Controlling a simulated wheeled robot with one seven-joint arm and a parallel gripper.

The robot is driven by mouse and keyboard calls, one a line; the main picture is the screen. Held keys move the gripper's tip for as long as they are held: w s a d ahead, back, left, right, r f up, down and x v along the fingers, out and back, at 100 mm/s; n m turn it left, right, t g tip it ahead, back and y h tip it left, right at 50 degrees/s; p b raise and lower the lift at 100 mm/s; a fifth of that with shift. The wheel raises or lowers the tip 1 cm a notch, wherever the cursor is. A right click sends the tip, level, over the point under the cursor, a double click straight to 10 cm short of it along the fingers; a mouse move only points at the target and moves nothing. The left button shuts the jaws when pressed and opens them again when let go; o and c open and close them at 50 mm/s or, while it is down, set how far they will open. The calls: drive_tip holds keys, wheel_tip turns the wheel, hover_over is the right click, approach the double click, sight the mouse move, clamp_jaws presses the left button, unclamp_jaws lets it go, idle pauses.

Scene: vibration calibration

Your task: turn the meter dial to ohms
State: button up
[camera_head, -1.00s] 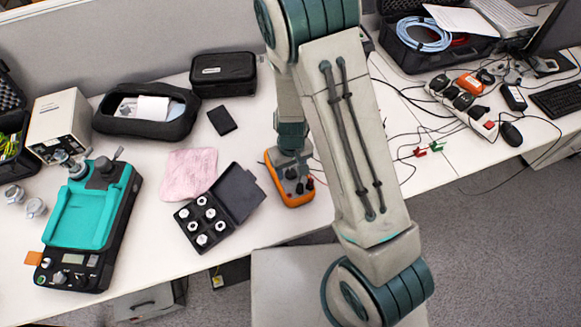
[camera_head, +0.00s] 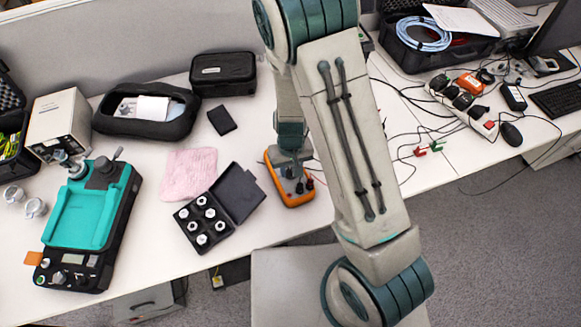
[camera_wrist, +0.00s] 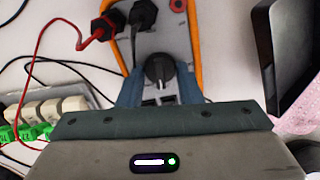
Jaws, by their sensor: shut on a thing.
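The meter (camera_head: 289,178) is a grey-faced instrument in an orange frame on the table; its grey face also shows in the wrist view (camera_wrist: 147,46). Its black round dial (camera_wrist: 160,71) sits between the fingers of my gripper (camera_wrist: 159,92), with a pale pointer mark on it. My gripper is shut on the dial, one blue-grey finger on each side. In the head view my wrist covers the upper part of the meter and hides the dial. Red and black plugs (camera_wrist: 103,27) stand in the meter's sockets. I cannot read the dial's markings.
An open black case of weights (camera_head: 204,219) and a pink cloth (camera_head: 189,174) lie left of the meter. A teal shaker device (camera_head: 82,215) stands further left. Test leads (camera_wrist: 40,58) and a power strip (camera_head: 462,108) are on the other side.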

sight(291, 171)
drive_tip(key=m, duration=0.6)
idle(0.6)
drive_tip(key=o, duration=1)
wheel_tip(291, 171, up, 14)
drive_tip(key=shift+f+p, duration=0.1)
drive_tip(key=shift+p, duration=0.6)
